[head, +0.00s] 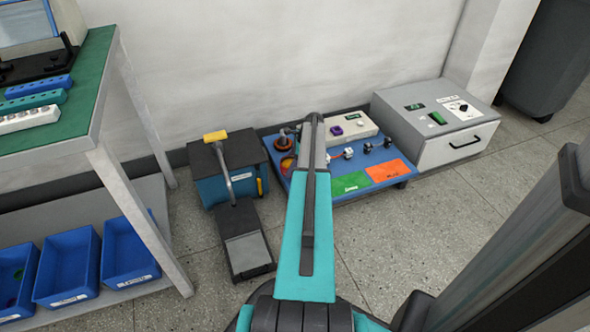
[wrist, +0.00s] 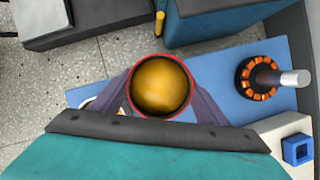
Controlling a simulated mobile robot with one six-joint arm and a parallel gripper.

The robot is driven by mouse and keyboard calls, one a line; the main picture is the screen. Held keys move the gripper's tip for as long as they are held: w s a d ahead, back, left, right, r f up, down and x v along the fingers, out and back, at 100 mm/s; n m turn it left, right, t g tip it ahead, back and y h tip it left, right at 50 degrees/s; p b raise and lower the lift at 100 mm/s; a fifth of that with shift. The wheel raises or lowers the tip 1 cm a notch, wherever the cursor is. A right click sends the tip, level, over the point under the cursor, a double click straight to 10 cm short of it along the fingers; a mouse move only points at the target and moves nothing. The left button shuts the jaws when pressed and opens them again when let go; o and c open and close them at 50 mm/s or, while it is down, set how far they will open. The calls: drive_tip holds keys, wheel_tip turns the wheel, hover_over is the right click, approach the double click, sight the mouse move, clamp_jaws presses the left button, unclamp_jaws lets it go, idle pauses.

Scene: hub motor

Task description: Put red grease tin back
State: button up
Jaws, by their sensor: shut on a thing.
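The red grease tin (wrist: 160,87) is seen from above in the wrist view, with a thin red rim around a golden-yellow top. My gripper (wrist: 160,98) has a finger on either side of it and is shut on it. In the head view the tin (head: 287,164) shows just left of my arm, which hides part of it. It is over or on the left end of the blue board (head: 349,193); I cannot tell whether it touches it. My gripper is mostly hidden behind my arm there.
A copper-wound stator with a shaft (wrist: 262,78) is right of the tin in the wrist view. Green (head: 351,183) and orange (head: 390,171) labels mark the board's front. A blue box with a black lid (head: 228,170) stands left, a grey drawer unit (head: 436,120) right.

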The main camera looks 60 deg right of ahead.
drive_tip(key=shift+s+d+f, duration=0.1)
drive_tip(key=shift+d, duration=0.95)
drive_tip(key=shift+d+f+b, duration=0.1)
drive_tip(key=shift+d+b, duration=0.35)
drive_tip(key=shift+d, duration=0.05)
drive_tip(key=shift+d+f, duration=0.2)
drive_tip(key=shift+f, duration=0.1)
drive_tip(key=shift+f+b, duration=1.15)
drive_tip(key=shift+f, duration=0.25)
drive_tip(key=o, duration=1.2)
drive_tip(key=shift+f, duration=0.15)
drive_tip(key=shift+a, duration=0.1)
